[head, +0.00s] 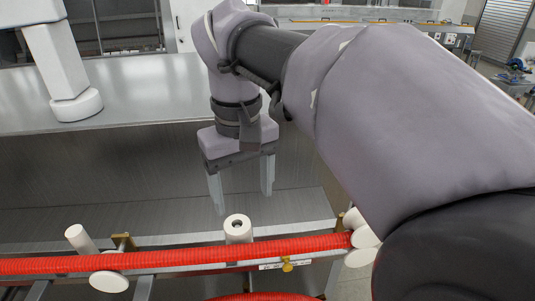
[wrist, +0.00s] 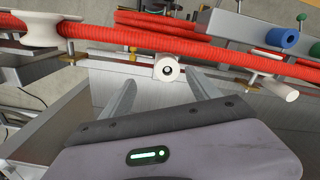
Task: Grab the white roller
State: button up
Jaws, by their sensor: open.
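A white roller (head: 238,229) with a dark hole in its top stands upright at the conduit's side in the head view. It also shows in the wrist view (wrist: 167,69), just beyond the fingertips and between their lines. My gripper (head: 242,201) points down with its two grey fingers spread and empty, above and slightly behind this roller. In the wrist view my gripper (wrist: 161,82) shows a wide gap between the fingers. No contact with the roller is visible. The roller's lower part is hidden behind the red conduit in the head view.
The red corrugated conduit (head: 180,261) runs across the front on a metal frame. Another white roller (head: 78,238) tilts at the left, and several white rollers (head: 360,232) cluster at the right. A metal counter (head: 150,88) stands behind. Blue and green spools (wrist: 282,37) show in the wrist view.

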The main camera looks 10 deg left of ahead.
send_over(237, 225)
notch_tip(237, 225, down, 5)
notch_tip(237, 225, down, 6)
jog(key=shift+r+b, duration=0.1)
jog(key=shift+b, duration=0.35)
jog(key=shift+a, duration=0.15)
jog(key=shift+c, duration=0.6)
jog(key=shift+d, duration=0.25)
jog(key=c, duration=0.4)
jog(key=shift+a, duration=0.1)
jog(key=c, duration=1)
